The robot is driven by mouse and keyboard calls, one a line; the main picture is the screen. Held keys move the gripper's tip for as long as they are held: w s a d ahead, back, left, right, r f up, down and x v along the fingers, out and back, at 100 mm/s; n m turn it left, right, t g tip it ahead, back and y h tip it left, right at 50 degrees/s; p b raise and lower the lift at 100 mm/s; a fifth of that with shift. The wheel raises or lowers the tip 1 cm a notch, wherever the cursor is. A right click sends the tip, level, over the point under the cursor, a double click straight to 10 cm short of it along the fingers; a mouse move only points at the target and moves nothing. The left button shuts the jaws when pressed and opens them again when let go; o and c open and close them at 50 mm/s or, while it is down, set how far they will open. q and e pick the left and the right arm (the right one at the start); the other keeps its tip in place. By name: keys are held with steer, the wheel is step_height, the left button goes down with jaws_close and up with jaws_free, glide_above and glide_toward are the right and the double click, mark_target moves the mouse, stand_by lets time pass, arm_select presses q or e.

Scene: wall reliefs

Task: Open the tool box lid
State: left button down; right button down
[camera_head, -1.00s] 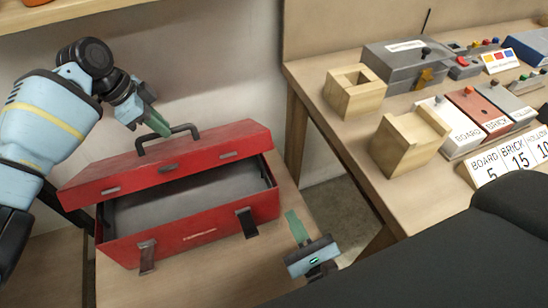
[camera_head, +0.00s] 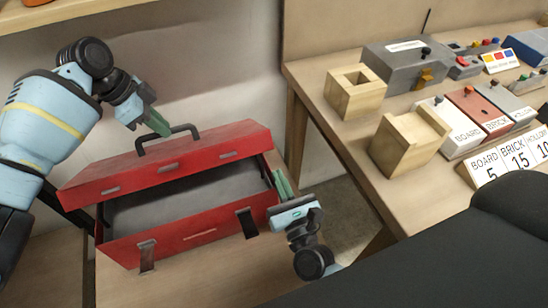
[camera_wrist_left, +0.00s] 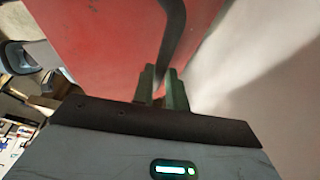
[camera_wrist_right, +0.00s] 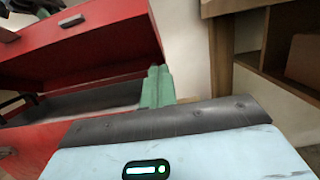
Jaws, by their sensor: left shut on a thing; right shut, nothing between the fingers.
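The red tool box (camera_head: 190,240) stands on a wooden surface in the head view. Its lid (camera_head: 225,145) is tilted up, and the grey inside shows through the front gap. A dark handle (camera_head: 185,127) stands on the lid. My left gripper (camera_head: 160,127) is shut on this handle; the left wrist view shows the handle (camera_wrist_left: 172,40) running down to the green fingers (camera_wrist_left: 163,88). My right gripper (camera_head: 282,182) is shut and empty at the box's right end. In the right wrist view its fingers (camera_wrist_right: 157,86) overlap the opening's edge; contact is unclear.
A wooden table (camera_head: 345,125) to the right holds wooden blocks (camera_head: 410,140), a grey box (camera_head: 405,62) and labelled bins (camera_head: 480,112). A pale wall (camera_head: 220,60) rises behind the tool box. A shelf (camera_head: 70,12) is at upper left.

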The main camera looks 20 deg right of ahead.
arm_select(q)
steer(key=shift+a+f, duration=0.15)
steer(key=shift+f, duration=0.25)
arm_select(e)
steer(key=w+r, duration=0.2)
steer(key=w, duration=0.1)
steer(key=shift+r, duration=0.1)
steer(key=shift+w+r, duration=0.45)
steer(key=shift+r, duration=0.2)
steer(key=shift+w+r, duration=0.6)
steer(key=shift+r, duration=0.3)
arm_select(q)
steer(key=c, duration=1.4)
jaws_free()
steer(key=shift+c, duration=0.2)
arm_select(e)
steer(key=shift+w, duration=0.1)
arm_select(q)
steer(key=shift+o, duration=0.2)
steer(key=shift+w+r, duration=0.1)
steer(key=shift+r, duration=0.15)
